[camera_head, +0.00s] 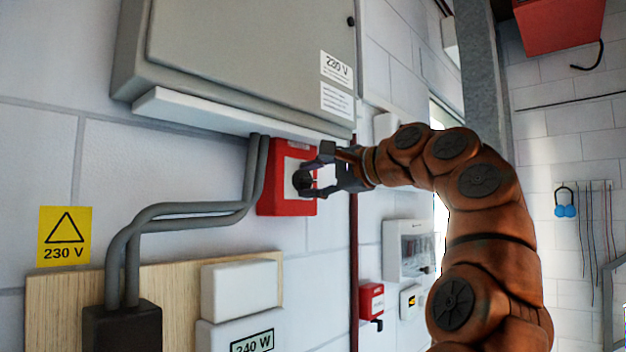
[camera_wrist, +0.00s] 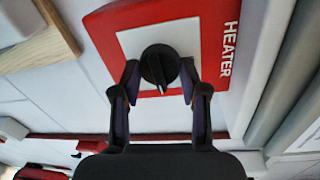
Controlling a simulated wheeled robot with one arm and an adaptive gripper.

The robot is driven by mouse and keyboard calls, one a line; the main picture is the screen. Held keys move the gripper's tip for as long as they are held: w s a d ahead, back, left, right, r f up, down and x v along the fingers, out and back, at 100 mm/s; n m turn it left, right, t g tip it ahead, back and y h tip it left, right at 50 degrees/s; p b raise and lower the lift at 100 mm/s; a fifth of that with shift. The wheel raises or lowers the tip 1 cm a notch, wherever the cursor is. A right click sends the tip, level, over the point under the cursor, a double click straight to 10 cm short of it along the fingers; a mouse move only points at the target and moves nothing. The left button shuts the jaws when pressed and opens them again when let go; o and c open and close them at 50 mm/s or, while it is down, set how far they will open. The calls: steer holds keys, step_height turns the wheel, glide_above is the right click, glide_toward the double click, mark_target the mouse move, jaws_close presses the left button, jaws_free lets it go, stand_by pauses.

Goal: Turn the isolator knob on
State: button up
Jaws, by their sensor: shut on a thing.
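The isolator is a red box (camera_head: 287,207) with a white plate and a black round knob (camera_wrist: 159,66), mounted on the wall below the grey cabinet. In the wrist view the red box (camera_wrist: 212,22) carries the label "HEATER". A white mark on the knob points toward the bottom of the wrist picture. My gripper (camera_wrist: 159,80) has one finger on each side of the knob and is shut on it. In the head view my gripper (camera_head: 318,172) reaches the box from the right and partly hides the knob.
A grey cabinet (camera_head: 240,50) with a white ledge (camera_head: 200,112) hangs right above the box. Grey conduits (camera_head: 190,213) run close on its left. A second red box (camera_head: 371,301) and a white panel (camera_head: 405,245) are lower right.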

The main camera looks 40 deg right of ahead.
steer(key=o, duration=1.1)
steer(key=shift+o, duration=0.2)
steer(key=v, duration=1.2)
